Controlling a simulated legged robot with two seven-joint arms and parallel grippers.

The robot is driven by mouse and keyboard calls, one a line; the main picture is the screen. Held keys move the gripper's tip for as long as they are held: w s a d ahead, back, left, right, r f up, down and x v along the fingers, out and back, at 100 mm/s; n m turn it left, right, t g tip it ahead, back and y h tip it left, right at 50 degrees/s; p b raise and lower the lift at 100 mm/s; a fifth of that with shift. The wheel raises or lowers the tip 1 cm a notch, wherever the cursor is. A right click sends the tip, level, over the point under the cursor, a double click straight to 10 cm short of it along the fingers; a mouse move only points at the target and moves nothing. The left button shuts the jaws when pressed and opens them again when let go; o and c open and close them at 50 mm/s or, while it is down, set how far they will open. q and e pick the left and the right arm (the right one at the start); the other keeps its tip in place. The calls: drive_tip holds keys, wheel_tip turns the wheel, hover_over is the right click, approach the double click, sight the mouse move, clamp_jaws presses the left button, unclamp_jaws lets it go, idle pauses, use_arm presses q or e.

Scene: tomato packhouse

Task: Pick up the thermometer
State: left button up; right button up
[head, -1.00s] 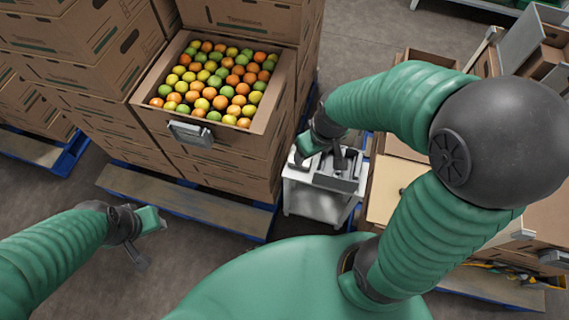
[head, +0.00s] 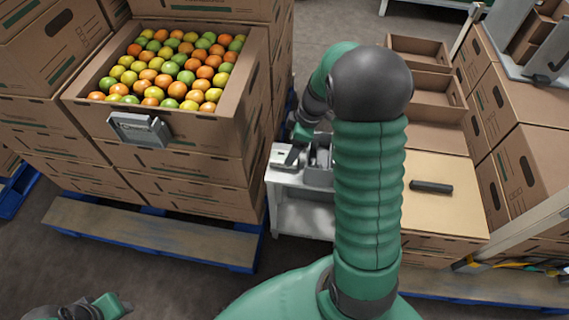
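No object is clearly identifiable as the thermometer. A dark bar-shaped object (head: 431,187) lies on a pale board at right; I cannot tell if it is the thermometer. My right gripper (head: 297,150) points down over a small white stand (head: 305,213), beside a grey holder (head: 319,172) with items in it. My arm hides part of the holder, and I cannot tell whether the gripper touches or holds anything. My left gripper (head: 98,310) is at the bottom left edge, partly cut off, away from the stand and over the floor.
An open carton (head: 245,105) of orange, yellow and green tomatoes tops a stack at left, with a grey device (head: 140,129) on its front. Blue pallets lie beneath. Cartons and open trays (head: 437,88) stand at right around the pale board (head: 445,215).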

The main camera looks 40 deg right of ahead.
sight(277, 158)
drive_tip(key=shift+x, duration=0.9)
drive_tip(key=b+x, duration=0.2)
drive_tip(key=x, duration=0.3)
drive_tip(key=shift+w+d+b, duration=0.1)
drive_tip(key=shift+w+b, duration=0.05)
drive_tip(key=shift+b, duration=0.25)
drive_tip(key=shift+r, duration=0.2)
drive_tip(key=c, duration=1.6)
